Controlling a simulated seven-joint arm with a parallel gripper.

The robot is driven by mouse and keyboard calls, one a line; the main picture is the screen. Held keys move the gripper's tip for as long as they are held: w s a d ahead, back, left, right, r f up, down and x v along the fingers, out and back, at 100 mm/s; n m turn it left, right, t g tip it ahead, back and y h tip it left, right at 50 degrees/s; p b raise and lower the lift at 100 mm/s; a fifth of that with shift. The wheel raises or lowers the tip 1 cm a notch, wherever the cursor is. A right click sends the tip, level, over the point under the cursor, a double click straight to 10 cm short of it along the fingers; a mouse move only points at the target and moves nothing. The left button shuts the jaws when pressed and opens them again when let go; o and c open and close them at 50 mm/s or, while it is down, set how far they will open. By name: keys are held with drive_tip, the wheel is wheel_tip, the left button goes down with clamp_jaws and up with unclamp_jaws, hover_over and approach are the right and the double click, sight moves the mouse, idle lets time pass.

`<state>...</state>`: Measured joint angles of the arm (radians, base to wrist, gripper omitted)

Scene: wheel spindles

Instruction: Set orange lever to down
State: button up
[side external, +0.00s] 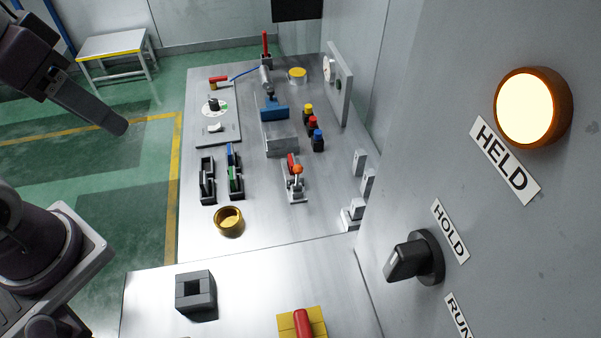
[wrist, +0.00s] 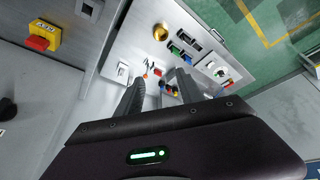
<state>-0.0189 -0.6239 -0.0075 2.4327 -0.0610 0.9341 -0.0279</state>
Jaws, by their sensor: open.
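The orange lever (side external: 297,169) is a small lever with an orange ball end and red part on a light metal base, on the workbench right of centre in the side view. It appears to point up and lean back, but its exact setting is hard to tell. In the wrist view its small orange ball (wrist: 146,76) shows between the fingers, well beyond them. My gripper (wrist: 160,76) is open and empty. In the side view a dark finger of my gripper (side external: 113,121) hangs at the upper left, above the floor and well apart from the lever.
Coloured buttons (side external: 312,125), a blue-topped vice (side external: 274,110), black-framed switches (side external: 235,172) and a brass cup (side external: 229,221) surround the lever. A panel at right has a lit HELD lamp (side external: 532,108) and a black knob (side external: 413,258). Bare bench lies in front of the lever.

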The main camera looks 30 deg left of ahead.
drive_tip(key=w+d+f+n+g+h, duration=0.1)
drive_tip(key=w+d+n+g+h, duration=0.15)
drive_tip(key=w, duration=0.35)
drive_tip(key=w+d+f+n+g+h, duration=0.2)
drive_tip(key=w+d+g, duration=0.1)
drive_tip(key=w, duration=0.3)
drive_tip(key=n+g+h, duration=0.3)
drive_tip(key=n+h, duration=0.4)
drive_tip(key=n, duration=0.1)
hover_over(297, 177)
drive_tip(key=s+a, duration=0.3)
wheel_tip(297, 177, down, 14)
drive_tip(key=w+f+n+t+h, duration=0.3)
drive_tip(key=f+n+h, duration=0.35)
drive_tip(key=f, duration=0.75)
drive_tip(key=d+n, duration=0.1)
drive_tip(key=d, duration=0.5)
drive_tip(key=shift+f, duration=0.25)
drive_tip(key=shift+w+t, duration=0.1)
drive_tip(key=shift+t, duration=0.15)
clamp_jaws()
